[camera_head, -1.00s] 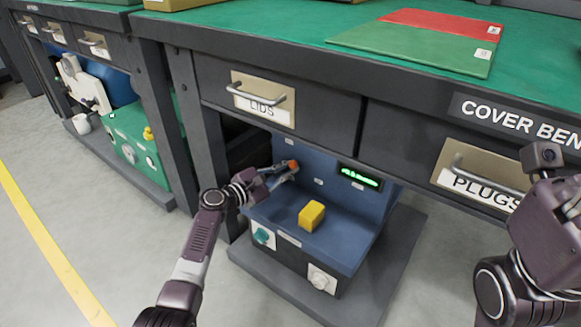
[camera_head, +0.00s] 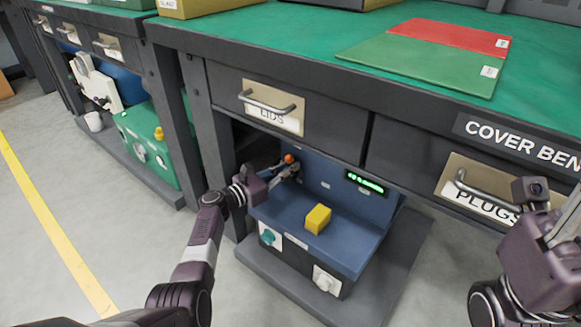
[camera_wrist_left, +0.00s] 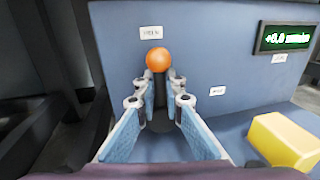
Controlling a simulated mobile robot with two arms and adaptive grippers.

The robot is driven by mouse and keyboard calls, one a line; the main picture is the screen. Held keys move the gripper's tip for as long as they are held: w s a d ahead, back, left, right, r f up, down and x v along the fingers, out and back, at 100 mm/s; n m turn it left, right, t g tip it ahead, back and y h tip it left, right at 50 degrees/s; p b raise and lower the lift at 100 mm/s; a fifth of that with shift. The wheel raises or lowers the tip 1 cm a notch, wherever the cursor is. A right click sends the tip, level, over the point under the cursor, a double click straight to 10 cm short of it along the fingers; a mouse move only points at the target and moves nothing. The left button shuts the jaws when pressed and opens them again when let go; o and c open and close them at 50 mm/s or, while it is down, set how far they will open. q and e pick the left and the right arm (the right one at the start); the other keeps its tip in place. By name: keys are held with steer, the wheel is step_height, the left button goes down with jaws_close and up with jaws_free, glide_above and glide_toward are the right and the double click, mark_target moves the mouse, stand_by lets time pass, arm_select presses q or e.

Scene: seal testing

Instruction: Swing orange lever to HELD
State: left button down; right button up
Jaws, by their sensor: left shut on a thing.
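The orange ball knob of the lever (camera_head: 289,158) stands in front of the blue back panel of a test unit under the bench. In the left wrist view the knob (camera_wrist_left: 158,59) is just below a small white label (camera_wrist_left: 151,32), whose text is blurred. My left gripper (camera_head: 286,172) is shut on the lever's dark shaft, below the knob. Its fingers (camera_wrist_left: 160,98) flank the shaft, which looks about upright in that view. My right gripper is at the right edge, its fingertips not clearly shown.
A yellow block (camera_head: 318,218) sits on the unit's blue ledge, right of the lever. A green-lit display (camera_head: 366,182) and a second small label (camera_wrist_left: 217,91) are on the panel. The LIDS drawer (camera_head: 285,104) overhangs the unit. A dark bench leg (camera_head: 208,130) stands left.

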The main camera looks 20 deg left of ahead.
stand_by(0.4)
arm_select(q)
steer(key=c, duration=2)
jaws_free()
steer(key=shift+a, duration=0.1)
steer(key=v, duration=1.2)
steer(key=shift+f, duration=0.1)
